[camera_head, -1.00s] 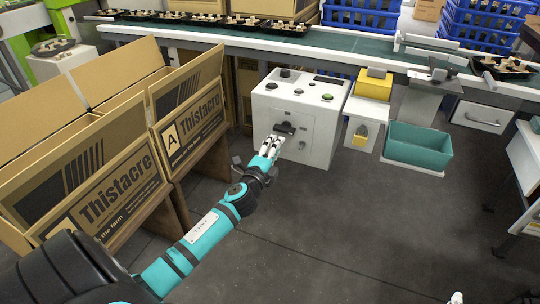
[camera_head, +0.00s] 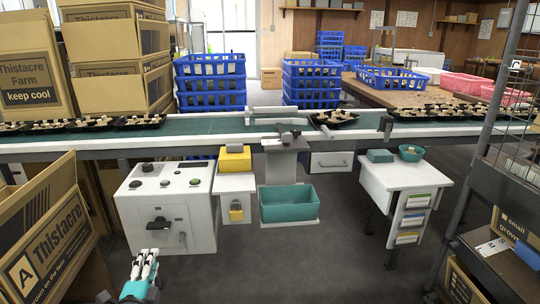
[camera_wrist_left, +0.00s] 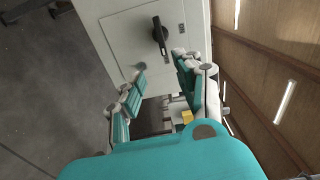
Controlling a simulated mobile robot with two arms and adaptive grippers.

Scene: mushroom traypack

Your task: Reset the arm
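My left gripper (camera_head: 146,262) shows at the lower left of the head view, in teal and white, with most of its arm out of the picture. In the left wrist view the left gripper (camera_wrist_left: 160,62) has its two fingers apart with nothing held between them. It is in front of the white control cabinet (camera_head: 168,205), which has a dark handle on its front. The cabinet front also shows in the left wrist view (camera_wrist_left: 120,25); whether the fingers touch it I cannot tell. My right gripper is not in view.
A conveyor (camera_head: 210,124) carrying mushroom trays crosses behind the cabinet. A cardboard box (camera_head: 50,250) stands close at left. The middle floor is clear.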

